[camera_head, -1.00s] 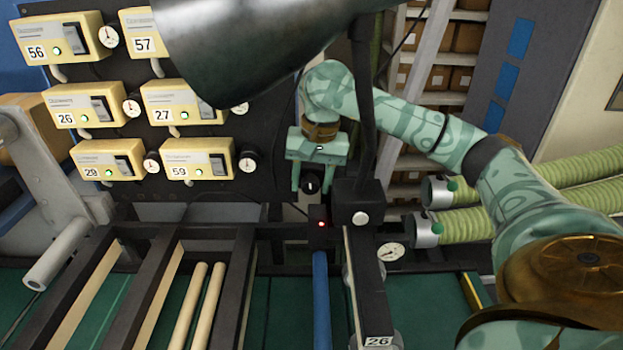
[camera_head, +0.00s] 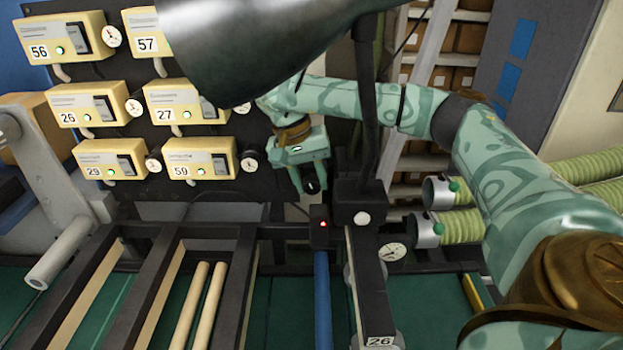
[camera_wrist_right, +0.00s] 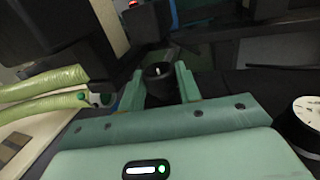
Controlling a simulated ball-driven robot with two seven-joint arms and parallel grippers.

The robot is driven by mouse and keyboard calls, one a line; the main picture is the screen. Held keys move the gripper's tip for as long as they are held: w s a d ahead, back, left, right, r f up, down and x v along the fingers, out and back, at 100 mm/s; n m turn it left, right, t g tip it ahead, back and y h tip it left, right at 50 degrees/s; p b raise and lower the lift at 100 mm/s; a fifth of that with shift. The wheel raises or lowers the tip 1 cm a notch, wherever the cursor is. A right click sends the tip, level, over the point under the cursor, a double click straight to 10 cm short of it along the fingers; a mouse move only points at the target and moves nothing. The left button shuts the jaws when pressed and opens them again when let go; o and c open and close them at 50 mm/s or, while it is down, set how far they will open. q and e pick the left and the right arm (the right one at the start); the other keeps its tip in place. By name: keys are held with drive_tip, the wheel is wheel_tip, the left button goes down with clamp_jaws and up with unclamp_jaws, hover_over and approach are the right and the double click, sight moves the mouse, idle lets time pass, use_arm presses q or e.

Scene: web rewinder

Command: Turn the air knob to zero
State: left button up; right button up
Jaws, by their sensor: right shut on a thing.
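The air knob (camera_head: 312,187) is a small black round knob low on the dark panel, to the right of the gauges. My right gripper (camera_head: 309,184) is shut on it, with one green finger on each side; the gripper leans, its body up and to the left of the knob. The wrist view shows the black knob (camera_wrist_right: 160,82) with a small white mark, between the fingertips. The mark's exact setting is too small to tell. My left gripper is not in view.
Cream control boxes (camera_head: 198,162) with numbers and white gauges fill the panel at left. A dark lamp shade (camera_head: 260,45) hangs in front, near my right wrist. A black post (camera_head: 357,200) stands just right of the knob. Green hoses (camera_head: 475,225) lie at right.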

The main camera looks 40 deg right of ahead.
drive_tip(key=shift+w+a+g+h, duration=0.15)
drive_tip(key=shift+g+h, duration=0.65)
drive_tip(key=shift+h, duration=0.1)
drive_tip(key=o, duration=1)
drive_tip(key=shift+f, duration=0.1)
